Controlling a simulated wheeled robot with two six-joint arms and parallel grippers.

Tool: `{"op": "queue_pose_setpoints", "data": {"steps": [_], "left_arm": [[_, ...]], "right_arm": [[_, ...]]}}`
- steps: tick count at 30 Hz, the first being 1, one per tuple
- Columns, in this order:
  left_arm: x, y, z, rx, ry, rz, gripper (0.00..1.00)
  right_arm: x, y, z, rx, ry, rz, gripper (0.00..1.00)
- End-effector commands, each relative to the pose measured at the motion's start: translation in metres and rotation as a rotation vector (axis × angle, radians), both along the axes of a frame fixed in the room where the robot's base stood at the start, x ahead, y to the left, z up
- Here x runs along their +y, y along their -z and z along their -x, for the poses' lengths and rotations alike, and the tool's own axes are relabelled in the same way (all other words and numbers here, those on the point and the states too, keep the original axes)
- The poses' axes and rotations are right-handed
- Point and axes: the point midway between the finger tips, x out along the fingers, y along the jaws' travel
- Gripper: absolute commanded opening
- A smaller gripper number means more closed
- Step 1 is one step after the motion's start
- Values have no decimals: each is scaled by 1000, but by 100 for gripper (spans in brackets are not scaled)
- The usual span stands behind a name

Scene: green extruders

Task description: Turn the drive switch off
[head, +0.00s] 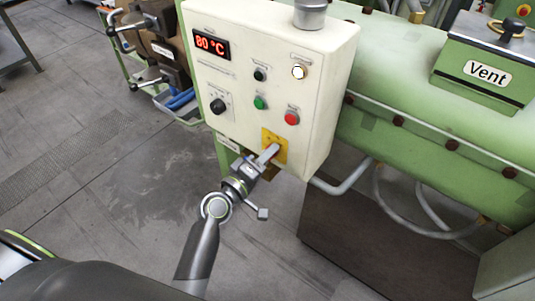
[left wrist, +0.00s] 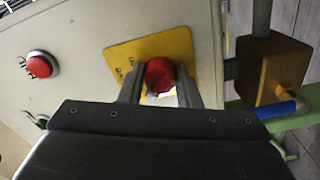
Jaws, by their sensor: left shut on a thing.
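The drive switch is a red knob (left wrist: 159,74) on a yellow plate (left wrist: 181,43), low on the cream control box. The yellow plate also shows in the head view (head: 281,151). My left gripper (head: 270,153) reaches up to the plate and hides the knob in the head view. In the left wrist view my left gripper (left wrist: 160,92) has one finger on each side of the red knob and is shut on it. The marks on the plate are too small to read. My right gripper is not in view.
The control box (head: 318,110) carries an "80 °C" display (head: 211,44), a black dial (head: 218,106), a green button (head: 260,102), a red button (head: 291,118) and a lit white lamp (head: 298,72). A green machine (head: 400,75) stands at right, with a pipe (head: 343,186) below.

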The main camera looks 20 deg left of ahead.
Motion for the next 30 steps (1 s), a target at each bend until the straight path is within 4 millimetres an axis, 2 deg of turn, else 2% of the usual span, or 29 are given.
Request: {"op": "queue_pose_setpoints", "data": {"steps": [15, 16, 21, 30], "left_arm": [[0, 1, 0, 10, 0, 21, 7], [0, 1, 0, 10, 0, 21, 31], [0, 1, 0, 9, 1, 20, 52], [1, 1, 1, 7, 0, 19, 52]], "right_arm": [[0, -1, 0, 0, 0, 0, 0], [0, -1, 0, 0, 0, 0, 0], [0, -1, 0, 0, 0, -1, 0], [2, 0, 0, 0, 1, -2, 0]]}}
